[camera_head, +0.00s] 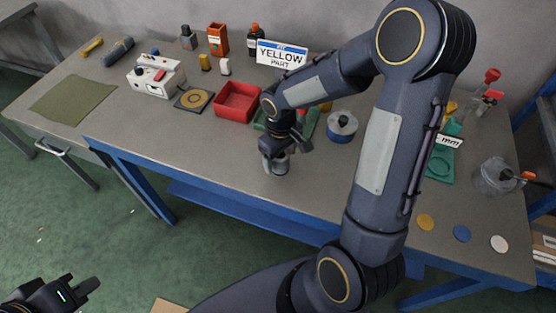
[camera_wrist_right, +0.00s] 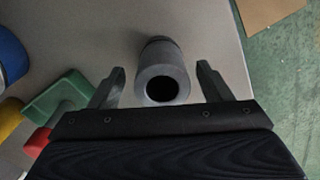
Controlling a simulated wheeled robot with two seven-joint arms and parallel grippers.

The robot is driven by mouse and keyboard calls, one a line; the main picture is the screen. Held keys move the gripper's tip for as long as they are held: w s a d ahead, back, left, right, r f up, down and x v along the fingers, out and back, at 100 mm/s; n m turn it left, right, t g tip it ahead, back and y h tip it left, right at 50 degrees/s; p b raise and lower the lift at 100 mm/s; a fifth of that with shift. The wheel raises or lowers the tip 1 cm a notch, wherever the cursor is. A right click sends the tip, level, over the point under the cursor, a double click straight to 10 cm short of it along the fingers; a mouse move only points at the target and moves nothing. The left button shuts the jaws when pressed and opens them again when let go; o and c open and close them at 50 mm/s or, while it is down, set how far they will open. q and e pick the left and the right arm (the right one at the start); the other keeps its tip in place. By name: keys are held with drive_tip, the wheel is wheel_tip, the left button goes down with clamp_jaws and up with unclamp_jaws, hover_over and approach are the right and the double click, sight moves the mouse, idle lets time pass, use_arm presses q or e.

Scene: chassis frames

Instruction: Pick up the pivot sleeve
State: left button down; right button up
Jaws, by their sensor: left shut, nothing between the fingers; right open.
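The pivot sleeve (camera_wrist_right: 162,75) is a grey hollow cylinder with a dark round bore, seen end-on in the right wrist view. It stands on the table (camera_wrist_right: 215,20), close to its front edge. In the head view the sleeve (camera_head: 277,165) shows just under my right gripper (camera_head: 282,157). In the right wrist view my right gripper (camera_wrist_right: 161,82) is open, with one finger on each side of the sleeve and a gap on both sides. My left gripper (camera_head: 78,292) is shut and empty, low at the bottom left, away from the table.
A red tray (camera_head: 238,101) and a green tray (camera_wrist_right: 55,98) lie near the sleeve, with a blue-and-white round container (camera_head: 342,127) to the right. A sign reading YELLOW PART (camera_head: 282,54) stands behind.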

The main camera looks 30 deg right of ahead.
sight(280, 164)
drive_tip(key=shift+s+f, duration=0.1)
drive_tip(key=shift+f, duration=1.7)
drive_tip(key=shift+a, duration=0.1)
drive_tip(key=c, duration=1.2)
